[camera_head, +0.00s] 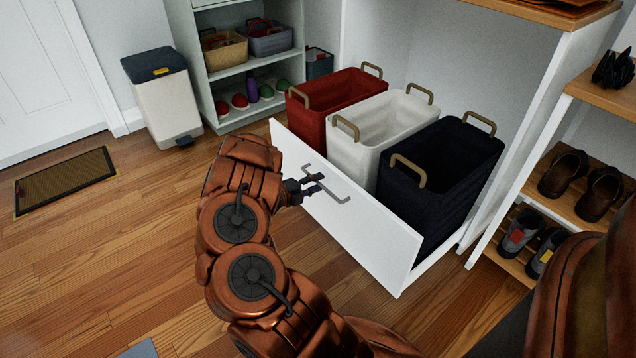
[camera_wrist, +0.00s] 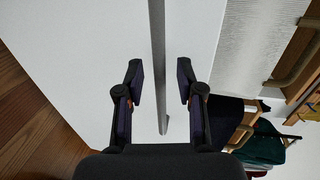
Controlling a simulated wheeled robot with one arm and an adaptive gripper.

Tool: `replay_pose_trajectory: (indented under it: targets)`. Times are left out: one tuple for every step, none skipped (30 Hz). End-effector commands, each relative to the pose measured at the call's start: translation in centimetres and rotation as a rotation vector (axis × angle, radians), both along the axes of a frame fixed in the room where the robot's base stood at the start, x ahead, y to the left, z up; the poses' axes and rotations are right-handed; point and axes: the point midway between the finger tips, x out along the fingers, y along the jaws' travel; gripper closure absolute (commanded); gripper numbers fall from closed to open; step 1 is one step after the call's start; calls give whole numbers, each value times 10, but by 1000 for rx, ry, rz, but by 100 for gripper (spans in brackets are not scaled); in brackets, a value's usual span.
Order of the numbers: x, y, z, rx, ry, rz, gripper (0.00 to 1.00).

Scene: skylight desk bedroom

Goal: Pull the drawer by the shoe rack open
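The drawer's white front panel (camera_head: 372,236) stands out from its white frame, with a red basket (camera_head: 335,97), a white basket (camera_head: 372,128) and a dark navy basket (camera_head: 450,160) behind it. A grey bar handle (camera_head: 338,196) is on the panel's outer face. My gripper (camera_head: 317,183) is at the handle's upper left part. In the wrist view the fingers (camera_wrist: 160,88) are apart, with the handle bar (camera_wrist: 157,50) running between them and a gap on both sides. I cannot tell how deep the bar sits between the fingers.
The shoe rack (camera_head: 563,192) with brown and grey shoes stands right of the drawer. A shelf unit (camera_head: 232,75) and a cream bin (camera_head: 165,100) stand at the back left. A doormat (camera_head: 65,180) lies by the door.

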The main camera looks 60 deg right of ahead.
Motion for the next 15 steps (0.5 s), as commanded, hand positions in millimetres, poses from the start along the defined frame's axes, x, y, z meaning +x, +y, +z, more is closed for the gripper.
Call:
replay_pose_trajectory:
  targets:
    - [4,7,1,1,-1,3,63]
    - [5,12,2,1,0,3,63]
    - [7,18,3,2,1,3,63]
    - [9,23,4,2,0,4,63]
    - [11,28,5,3,0,4,63]
    - [14,35,6,4,0,4,63]
    - [16,40,7,4,-1,5,63]
    - [18,45,8,4,-1,5,63]
    - [20,51,10,3,-1,5,63]
    - [22,55,12,2,-2,5,63]
    - [23,59,13,1,-1,4,63]
    - [26,65,14,1,-2,4,63]
    - [27,69,15,1,-2,3,63]
    - [28,74,15,3,-2,3,63]
    - [30,78,17,2,-3,3,63]
